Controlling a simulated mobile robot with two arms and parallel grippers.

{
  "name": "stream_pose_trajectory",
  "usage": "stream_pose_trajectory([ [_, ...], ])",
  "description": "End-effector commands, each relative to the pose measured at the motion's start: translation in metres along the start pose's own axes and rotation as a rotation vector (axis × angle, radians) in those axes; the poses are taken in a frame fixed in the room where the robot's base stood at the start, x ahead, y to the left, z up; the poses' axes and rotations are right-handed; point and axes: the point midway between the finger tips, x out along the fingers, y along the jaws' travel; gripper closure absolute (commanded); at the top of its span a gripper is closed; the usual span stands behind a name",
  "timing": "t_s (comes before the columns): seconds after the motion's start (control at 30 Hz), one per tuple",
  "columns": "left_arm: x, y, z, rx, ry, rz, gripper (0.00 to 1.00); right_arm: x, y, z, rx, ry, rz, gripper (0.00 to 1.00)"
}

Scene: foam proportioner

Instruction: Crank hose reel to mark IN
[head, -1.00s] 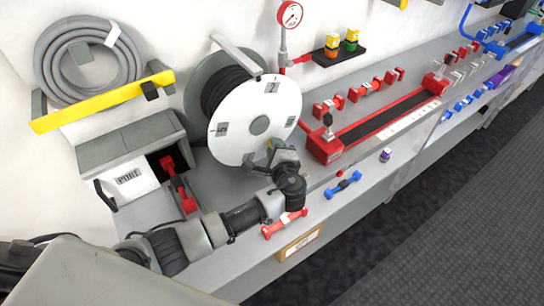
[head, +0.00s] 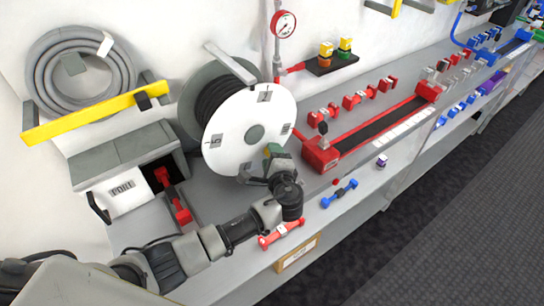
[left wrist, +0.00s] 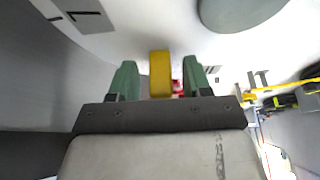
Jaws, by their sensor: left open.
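The hose reel (head: 225,122) has a white front disc with a grey hub (head: 255,135), dark hose wound behind it and several small labels around its face; their writing is too small to read surely. My left gripper (head: 272,152) is at the lower right of the disc. In the left wrist view, a yellow crank knob (left wrist: 160,74) stands between the two green fingers of my left gripper (left wrist: 155,82), with a gap visible on each side. The fingers are open around it. The grey hub (left wrist: 245,10) shows at upper right. My right gripper is out of view.
A grey box (head: 125,180) with a dark opening and a red-handled part stands left of the reel. A red pressure gauge (head: 283,24) rises behind it. A red bar (head: 281,233) and a blue bar (head: 339,193) lie near the bench's front edge. A long red-framed track (head: 375,128) is at right.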

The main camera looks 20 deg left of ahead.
Motion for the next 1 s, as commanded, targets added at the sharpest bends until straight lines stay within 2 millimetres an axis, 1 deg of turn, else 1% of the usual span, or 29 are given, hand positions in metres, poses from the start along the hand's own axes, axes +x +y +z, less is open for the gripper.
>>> stream_pose_trajectory([
  [0.07, -0.002, 0.000, 0.000, -0.001, 0.000, 0.000, 0.51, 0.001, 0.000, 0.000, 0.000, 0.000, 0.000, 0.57],
  [0.17, -0.011, 0.001, -0.001, -0.001, 0.002, 0.001, 0.51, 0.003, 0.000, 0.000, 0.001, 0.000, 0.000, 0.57],
  [0.27, -0.028, 0.002, -0.001, -0.003, 0.003, 0.002, 0.51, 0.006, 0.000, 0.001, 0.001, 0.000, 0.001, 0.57],
  [0.5, -0.077, 0.003, -0.001, -0.003, 0.003, 0.002, 0.51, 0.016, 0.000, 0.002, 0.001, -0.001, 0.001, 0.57],
  [0.6, -0.092, 0.002, -0.001, -0.002, 0.002, 0.002, 0.51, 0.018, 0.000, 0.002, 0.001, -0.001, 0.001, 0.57],
  [0.7, -0.102, 0.002, -0.001, -0.001, 0.001, 0.001, 0.51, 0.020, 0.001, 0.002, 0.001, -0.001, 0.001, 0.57],
  [0.8, -0.107, 0.001, 0.000, 0.000, 0.000, 0.001, 0.51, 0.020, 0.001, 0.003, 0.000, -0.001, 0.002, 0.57],
  [1.0, -0.108, 0.000, 0.000, 0.001, 0.000, 0.000, 0.51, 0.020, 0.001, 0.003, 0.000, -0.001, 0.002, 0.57],
])
